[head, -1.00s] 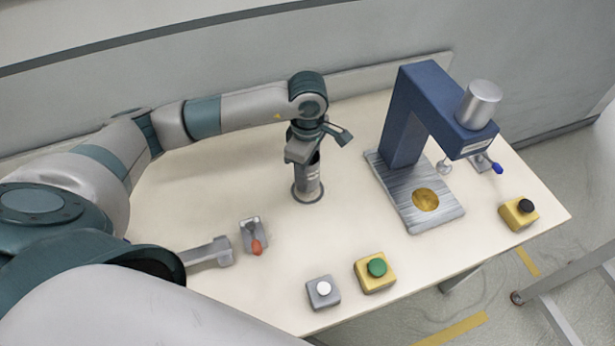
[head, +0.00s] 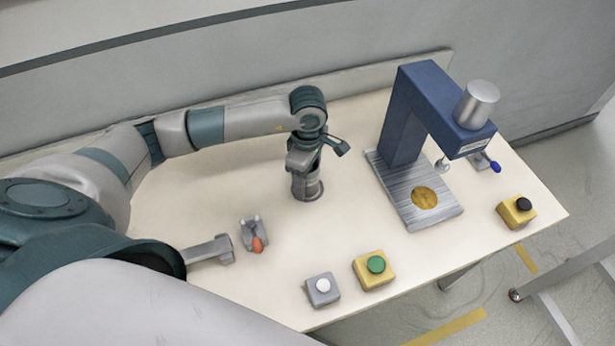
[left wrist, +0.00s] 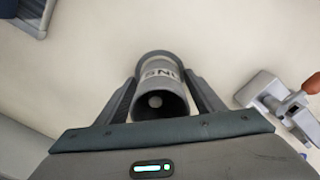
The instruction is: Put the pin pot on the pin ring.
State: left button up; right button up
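The pin pot (head: 308,184) is a grey upright cylinder with light lettering, near the middle of the table. In the left wrist view the pot (left wrist: 160,72) shows its open dark mouth towards me, with a small pale spot inside. My left gripper (head: 305,160) points down over the pot. In the left wrist view its two fingers (left wrist: 162,82) lie against both sides of the pot. The pin ring (head: 309,200) is a dark ring at the pot's foot, mostly hidden by it. I cannot tell whether the pot rests on it.
A blue press (head: 398,120) with a grooved base stands to the right. Grey (head: 322,290), green-topped (head: 374,270) and black-topped (head: 517,212) button boxes stand near the front and right edges.

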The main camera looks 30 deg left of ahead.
pick_arm(q)
jog(key=shift+r, duration=0.3)
notch_tip(320, 180, up, 7)
jog(key=shift+w+f+b, duration=0.1)
jog(key=shift+f+b, duration=0.05)
jog(key=shift+b, duration=1.1)
notch_tip(320, 180, up, 3)
jog(key=shift+r+b, duration=0.2)
jog(key=shift+b, duration=0.2)
jog(key=shift+r, duration=0.8)
pick_arm(e)
jog(key=w+a+f+t, duration=0.1)
jog(key=w+a+f, duration=0.1)
jog(key=w, duration=0.4)
jog(key=shift+w+a+t+y, duration=0.25)
jog(key=shift+w+t+y, duration=0.05)
jog(key=shift+w+t, duration=0.1)
jog(key=shift+s, duration=0.2)
